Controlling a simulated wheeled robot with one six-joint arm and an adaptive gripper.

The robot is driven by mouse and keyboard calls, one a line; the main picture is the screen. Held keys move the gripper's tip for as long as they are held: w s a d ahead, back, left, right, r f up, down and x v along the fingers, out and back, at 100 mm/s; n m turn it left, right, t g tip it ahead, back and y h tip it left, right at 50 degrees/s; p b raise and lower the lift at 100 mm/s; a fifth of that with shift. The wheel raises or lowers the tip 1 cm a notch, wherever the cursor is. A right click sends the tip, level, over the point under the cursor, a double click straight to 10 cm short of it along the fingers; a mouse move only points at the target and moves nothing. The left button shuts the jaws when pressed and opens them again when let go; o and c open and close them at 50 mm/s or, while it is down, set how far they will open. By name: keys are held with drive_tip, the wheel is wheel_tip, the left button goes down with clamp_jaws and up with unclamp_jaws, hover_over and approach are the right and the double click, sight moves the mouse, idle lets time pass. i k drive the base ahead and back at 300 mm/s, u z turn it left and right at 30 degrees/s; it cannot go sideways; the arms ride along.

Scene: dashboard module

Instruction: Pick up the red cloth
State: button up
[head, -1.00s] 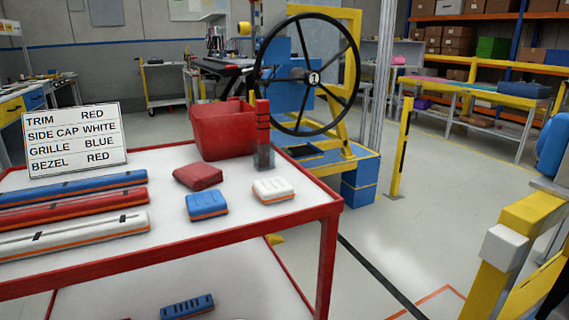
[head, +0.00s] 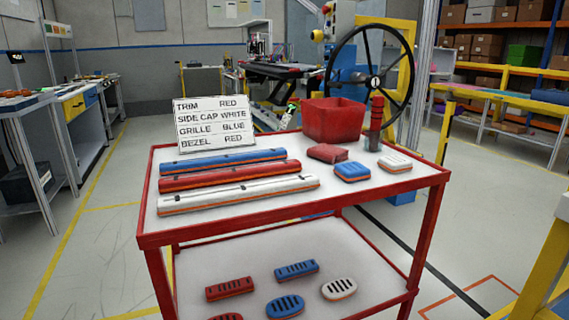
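Blue, red and white trim bars (head: 240,193) lie on the cart's left half. A sign (head: 214,121) stands behind them. A dark red-topped cylinder (head: 376,122) stands right of the bin. The lower shelf (head: 350,260) holds several vented parts. Floor at left is open.

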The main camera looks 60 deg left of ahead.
sight(329, 154)
drive_tip(key=k, duration=0.25)
drive_tip(key=u, duration=0.95)
